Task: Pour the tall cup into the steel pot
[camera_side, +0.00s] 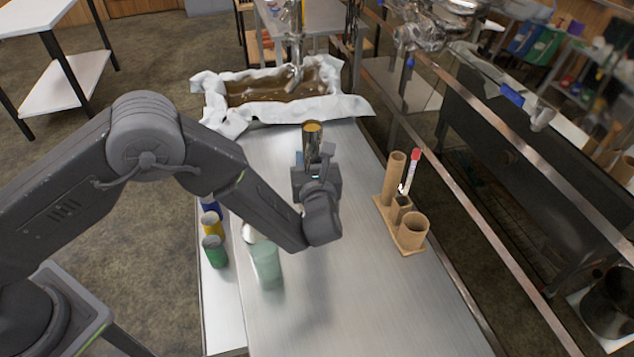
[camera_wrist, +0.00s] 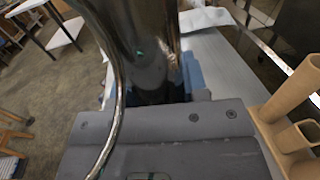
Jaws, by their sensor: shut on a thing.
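The tall cup (camera_side: 312,143) is shiny metal with amber contents showing at its mouth. It looks about upright in the side view. My gripper (camera_side: 314,163) is shut on it over the metal bench. In the wrist view the cup (camera_wrist: 140,40) is a dark, mirror-like wall close to the camera, with a curved metal strip along its left; its mouth is out of that view. I cannot pick out the steel pot for certain. A shiny, pale rounded thing (camera_side: 249,233) shows partly behind my arm, beside a greenish clear jar (camera_side: 266,265).
A foil-edged pan (camera_side: 355,107) of brown liquid lies at the bench's far end. A cardboard tube holder (camera_side: 411,235) with a red-capped stick stands right. Coloured cans (camera_side: 215,252) line the left edge. A metal rail runs along the right. The near bench is clear.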

